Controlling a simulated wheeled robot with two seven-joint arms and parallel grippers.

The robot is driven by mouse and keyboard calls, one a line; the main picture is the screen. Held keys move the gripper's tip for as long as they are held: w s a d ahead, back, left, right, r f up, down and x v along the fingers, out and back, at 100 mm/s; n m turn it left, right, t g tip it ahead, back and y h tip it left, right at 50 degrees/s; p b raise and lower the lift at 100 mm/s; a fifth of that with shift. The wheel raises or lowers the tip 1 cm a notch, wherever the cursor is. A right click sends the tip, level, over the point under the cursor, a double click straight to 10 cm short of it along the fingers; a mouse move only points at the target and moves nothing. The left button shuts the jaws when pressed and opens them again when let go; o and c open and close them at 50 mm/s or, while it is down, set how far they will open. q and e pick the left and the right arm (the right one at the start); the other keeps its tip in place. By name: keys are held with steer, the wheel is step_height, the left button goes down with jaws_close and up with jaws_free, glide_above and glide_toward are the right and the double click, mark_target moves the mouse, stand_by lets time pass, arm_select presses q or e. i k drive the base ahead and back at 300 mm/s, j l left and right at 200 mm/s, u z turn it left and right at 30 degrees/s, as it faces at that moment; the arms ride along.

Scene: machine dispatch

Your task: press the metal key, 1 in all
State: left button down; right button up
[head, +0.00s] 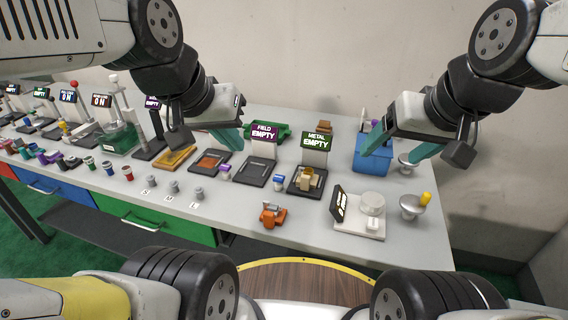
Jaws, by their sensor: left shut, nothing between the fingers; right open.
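The metal station (306,178) is a dark pad with a sign (315,141) reading METAL EMPTY, right of the table's middle. A brass-coloured block (310,180) sits on its pad. A small blue-and-white piece (278,183) stands just left of it; I cannot tell whether this is the metal key. My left gripper (230,140) is shut and empty, above the table left of the FIELD sign. My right gripper (400,147) is open and empty, right of the metal sign and in front of the blue bin.
The FIELD EMPTY station (256,172) stands left of the metal one. A blue bin (372,160), a white scale (361,224) and a metal bowl with a yellow part (410,208) are on the right. An orange device (272,214) sits near the front edge. Several small coloured pieces crowd the left.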

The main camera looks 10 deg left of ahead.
mark_target(278, 179)
steer(key=k+j+z, duration=0.3)
steer(key=j+z, duration=0.15)
steer(key=k+j+z, duration=0.45)
steer(key=i+l, duration=0.05)
